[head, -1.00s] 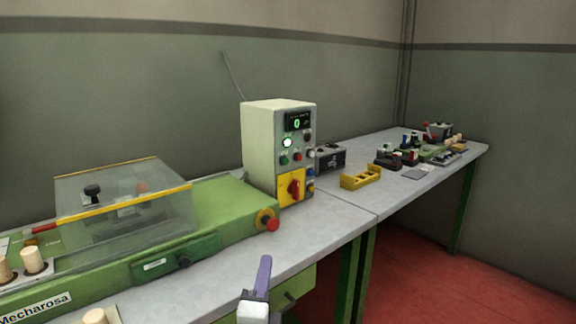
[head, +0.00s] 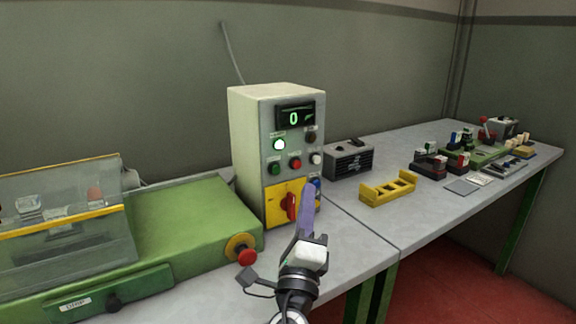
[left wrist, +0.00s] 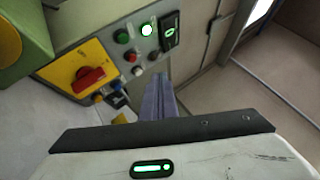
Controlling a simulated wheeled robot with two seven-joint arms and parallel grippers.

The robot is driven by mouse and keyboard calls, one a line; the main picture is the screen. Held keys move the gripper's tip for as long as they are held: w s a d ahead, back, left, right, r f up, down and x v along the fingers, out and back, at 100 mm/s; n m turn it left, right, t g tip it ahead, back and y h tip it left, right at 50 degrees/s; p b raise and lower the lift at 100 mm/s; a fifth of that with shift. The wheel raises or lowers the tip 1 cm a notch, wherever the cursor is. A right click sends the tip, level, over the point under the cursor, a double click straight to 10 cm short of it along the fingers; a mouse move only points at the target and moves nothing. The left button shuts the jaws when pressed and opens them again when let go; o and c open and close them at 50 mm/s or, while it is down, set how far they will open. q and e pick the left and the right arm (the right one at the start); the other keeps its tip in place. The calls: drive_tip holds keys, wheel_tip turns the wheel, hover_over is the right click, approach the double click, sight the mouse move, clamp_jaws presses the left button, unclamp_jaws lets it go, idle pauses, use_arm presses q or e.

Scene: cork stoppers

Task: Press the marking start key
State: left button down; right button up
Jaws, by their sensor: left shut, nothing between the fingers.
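The cream control box (head: 250,130) stands on the bench with a lit display (head: 294,117) reading 0. Its front carries a lit green lamp (head: 279,144), a green button (head: 274,168), a red button (head: 295,163), a white button (head: 316,158) and a black knob (head: 311,136). I cannot read which is the marking start key. My left gripper (head: 308,190), with long purple fingers, is shut and empty, in front of the box's lower right. In the left wrist view, its fingers (left wrist: 157,92) point toward the panel, apparently apart from the buttons. My right gripper is out of view.
A red rotary switch (head: 290,207) sits on the box's yellow plate. A green machine (head: 190,222) with a clear cover and a red stop knob (head: 246,257) stands left. A yellow rack (head: 388,188) and a grey box (head: 348,160) are at right.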

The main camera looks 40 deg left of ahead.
sight(276, 170)
use_arm(q)
drive_tip(key=w+a, duration=0.3)
drive_tip(key=a, duration=0.5)
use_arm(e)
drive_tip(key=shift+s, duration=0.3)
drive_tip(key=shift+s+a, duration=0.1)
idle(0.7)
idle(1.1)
use_arm(q)
drive_tip(key=shift+a, duration=0.15)
drive_tip(key=shift+w+a, duration=0.2)
drive_tip(key=shift+a, duration=0.15)
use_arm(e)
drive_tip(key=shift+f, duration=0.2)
